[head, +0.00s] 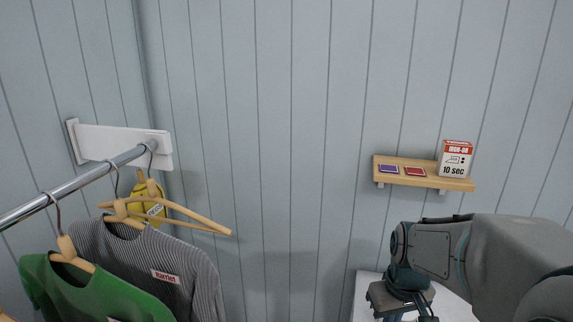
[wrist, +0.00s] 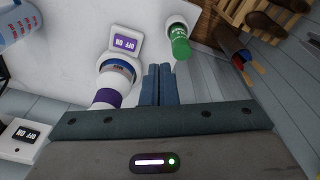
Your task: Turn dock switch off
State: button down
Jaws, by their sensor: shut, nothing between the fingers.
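My gripper (wrist: 158,84) is shut and empty in the wrist view, its two fingers side by side over a white surface (wrist: 75,70). A white switch plate with a purple OFF/ON label (wrist: 127,43) lies up and left of the fingertips, apart from them. A second white switch box with a black OFF/ON label (wrist: 28,137) is at the lower left. I cannot tell which of them is the dock switch, nor how either is set. Neither switch shows in the head view, where my arm covers the lower right and my fingertips cannot be made out.
In the head view, a wooden shelf (head: 425,179) is on the wall and clothes hang from a rail (head: 75,183).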

jog(key=s+a+r+m+t, duration=0.1)
jog(key=s+a+r, duration=0.3)
jog(key=s+a, duration=0.2)
jog(key=s, duration=0.2)
jog(key=shift+s+a+r+m+t, duration=0.15)
jog(key=shift+s+r+m+t, duration=0.05)
jog(key=shift+s+m+t, duration=0.2)
